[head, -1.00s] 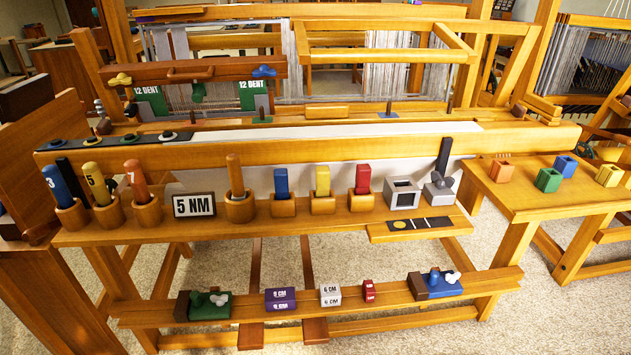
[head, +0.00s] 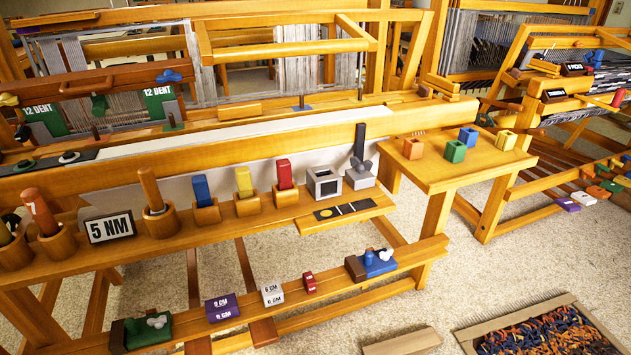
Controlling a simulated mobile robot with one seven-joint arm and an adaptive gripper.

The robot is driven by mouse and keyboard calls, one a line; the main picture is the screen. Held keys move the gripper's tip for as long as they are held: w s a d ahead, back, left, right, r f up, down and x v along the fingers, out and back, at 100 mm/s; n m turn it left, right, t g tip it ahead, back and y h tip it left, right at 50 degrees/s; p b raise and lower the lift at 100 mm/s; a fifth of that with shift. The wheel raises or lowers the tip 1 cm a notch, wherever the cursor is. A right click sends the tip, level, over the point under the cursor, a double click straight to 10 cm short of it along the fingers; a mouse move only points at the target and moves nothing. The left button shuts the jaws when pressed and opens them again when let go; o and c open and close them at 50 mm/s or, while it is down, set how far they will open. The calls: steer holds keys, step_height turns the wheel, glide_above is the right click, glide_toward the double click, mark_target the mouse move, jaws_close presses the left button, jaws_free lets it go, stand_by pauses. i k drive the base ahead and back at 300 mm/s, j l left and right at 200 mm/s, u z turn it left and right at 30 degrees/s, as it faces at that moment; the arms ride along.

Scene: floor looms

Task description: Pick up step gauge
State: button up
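No thing in view is marked as a step gauge, and I cannot tell for sure which one it is. On the lower beam of the loom sit a purple block (head: 222,308) marked 9 CM, a white block (head: 272,294) marked 6 CM, and a small red block (head: 309,282). A black strip (head: 342,210) with yellow and white marks lies at the right end of the upper shelf. My gripper is not in view.
The upper shelf (head: 190,226) holds several wooden cups with coloured pieces, a 5 NM sign (head: 110,227) and a grey box (head: 324,183). A side table (head: 440,175) bears coloured cubes. A framed weaving (head: 545,332) lies on the carpet; open carpet (head: 500,265) lies between.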

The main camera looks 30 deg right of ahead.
mark_target(147, 179)
steer(key=i+j+z, duration=0.15)
steer(key=j+z, duration=0.25)
steer(key=i+j+z, duration=0.1)
steer(key=z, duration=0.35)
steer(key=j, duration=0.1)
